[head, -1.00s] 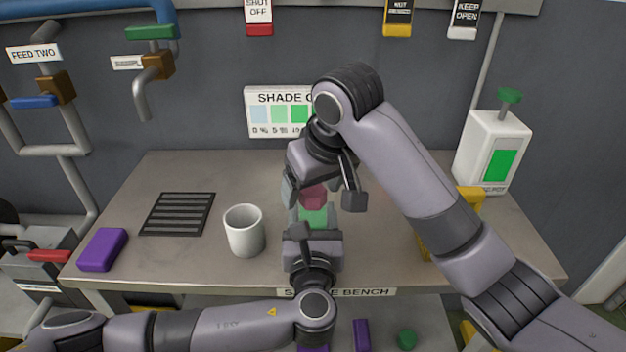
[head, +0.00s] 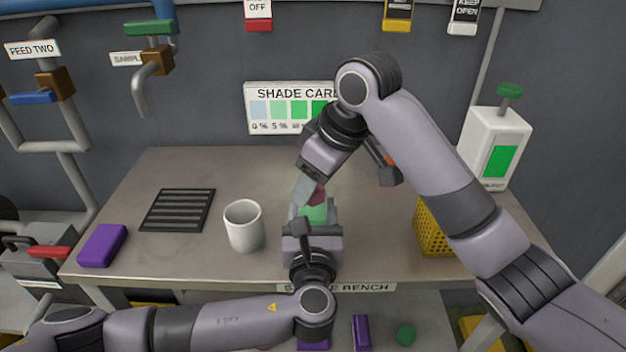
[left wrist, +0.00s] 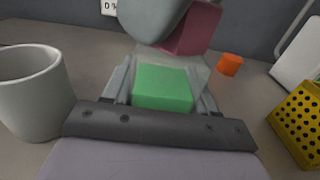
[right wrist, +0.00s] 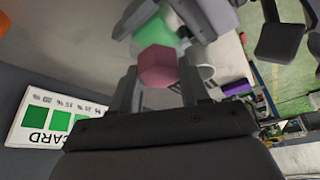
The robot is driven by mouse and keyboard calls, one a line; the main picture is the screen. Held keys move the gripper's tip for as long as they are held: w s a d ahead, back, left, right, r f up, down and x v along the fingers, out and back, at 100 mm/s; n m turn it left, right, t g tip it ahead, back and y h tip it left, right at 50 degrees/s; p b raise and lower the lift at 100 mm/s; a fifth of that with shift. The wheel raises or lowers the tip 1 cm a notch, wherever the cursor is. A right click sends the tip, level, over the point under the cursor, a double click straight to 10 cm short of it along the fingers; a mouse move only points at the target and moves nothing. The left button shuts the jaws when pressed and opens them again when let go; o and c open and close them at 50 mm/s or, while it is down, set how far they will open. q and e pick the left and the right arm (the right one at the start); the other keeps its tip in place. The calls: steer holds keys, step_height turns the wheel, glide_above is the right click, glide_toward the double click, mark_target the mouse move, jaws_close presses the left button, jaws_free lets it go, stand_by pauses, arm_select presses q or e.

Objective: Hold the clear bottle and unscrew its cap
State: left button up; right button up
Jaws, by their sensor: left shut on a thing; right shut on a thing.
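The clear bottle with green contents (head: 313,214) stands on the bench at the centre. My left gripper (head: 312,222) is shut around its body from the near side; the green also shows between the fingers in the left wrist view (left wrist: 162,88). The dark red cap (head: 317,196) is above the bottle, tilted in the left wrist view (left wrist: 194,28). My right gripper (right wrist: 156,78) is shut on the cap from above, and the cap (right wrist: 157,67) sits between its fingers. A finger partly hides the cap in the head view. I cannot tell whether cap and bottle still touch.
A white mug (head: 243,226) stands just left of the bottle. A black grate (head: 177,210) and a purple block (head: 102,246) lie farther left. A yellow perforated basket (head: 432,228) and a white dispenser (head: 495,150) are right. A small orange thing (left wrist: 230,64) lies behind the bottle.

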stand_by(0.3)
steer(key=n+g, duration=0.1)
steer(key=n, duration=0.2)
steer(key=shift+n, duration=0.4)
steer(key=shift+n+g, duration=0.7)
steer(key=shift+n, duration=0.5)
steer(key=n+g, duration=0.1)
steer(key=n, duration=0.1)
steer(key=shift+n, duration=0.3)
steer(key=n+g, duration=0.1)
steer(key=n, duration=0.2)
steer(key=shift+f, duration=0.1)
steer(key=shift+n, duration=0.3)
steer(key=shift+n+g+h, duration=0.3)
steer(key=shift+n+g, duration=0.1)
steer(key=shift+n, duration=0.4)
steer(key=n+g+h, duration=0.1)
steer(key=n, duration=0.3)
